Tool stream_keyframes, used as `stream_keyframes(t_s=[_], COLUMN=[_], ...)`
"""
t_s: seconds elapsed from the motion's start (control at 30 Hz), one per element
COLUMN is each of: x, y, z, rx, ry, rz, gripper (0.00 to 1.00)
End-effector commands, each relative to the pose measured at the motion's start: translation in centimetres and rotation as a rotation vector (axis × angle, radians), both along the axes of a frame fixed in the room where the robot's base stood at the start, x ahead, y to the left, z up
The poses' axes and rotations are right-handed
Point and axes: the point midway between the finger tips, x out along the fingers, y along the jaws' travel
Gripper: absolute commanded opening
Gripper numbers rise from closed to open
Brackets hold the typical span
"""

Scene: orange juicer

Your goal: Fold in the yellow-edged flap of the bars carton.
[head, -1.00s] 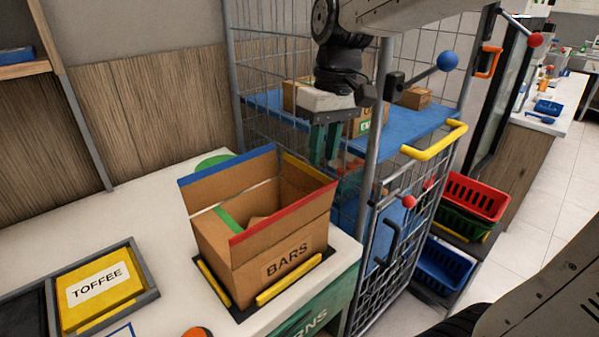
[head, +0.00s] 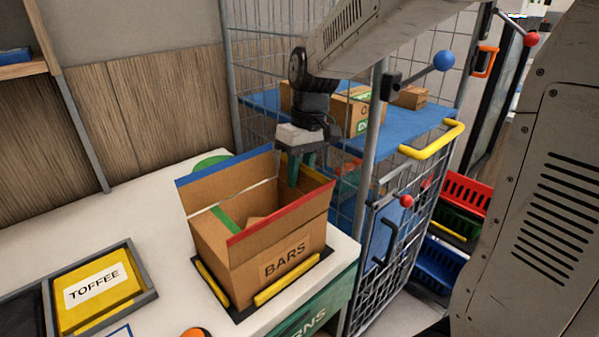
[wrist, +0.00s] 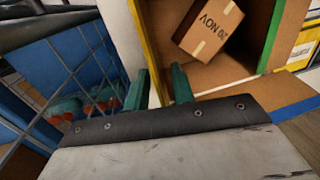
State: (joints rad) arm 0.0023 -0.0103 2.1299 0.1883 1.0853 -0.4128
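The bars carton (head: 285,262) stands on the counter with its top open and its flaps raised. Its yellow-edged flap (head: 320,175) is on the far right side, partly hidden by my gripper (head: 299,178). In the wrist view the yellow-edged flap (wrist: 146,45) runs down between the two green fingers of my gripper (wrist: 159,82). The fingers are apart, one on each side of its edge; I cannot tell whether either touches it. A small brown box (wrist: 208,27) lies inside the carton. The blue-edged flap (head: 225,170) and red-edged flap (head: 280,213) stand up; a green edge (head: 223,218) shows at left.
A wire cage trolley (head: 385,240) with a blue shelf (head: 400,130) and boxes stands close to the right of the carton. A toffee tray (head: 148,276) is at left on the counter (head: 165,225). Red, green and blue baskets are beyond the trolley.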

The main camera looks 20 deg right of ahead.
Motion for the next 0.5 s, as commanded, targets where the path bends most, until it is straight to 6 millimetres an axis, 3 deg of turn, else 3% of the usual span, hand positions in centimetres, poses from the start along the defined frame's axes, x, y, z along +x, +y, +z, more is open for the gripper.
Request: stream_keyframes(t_s=[0.17, 0.2, 0.3, 0.5], x=[0.01, 0.01, 0.01, 0.0], y=[0.02, 0.01, 0.01, 0.02], z=[-0.02, -0.01, -0.01, 0.01], rx=[0.0, 0.0, 0.0, -0.001], ry=[0.0, 0.0, 0.0, 0.0], rz=[0.0, 0.0, 0.0, 0.0], gripper=[0.25, 0.22, 0.0, 0.0])
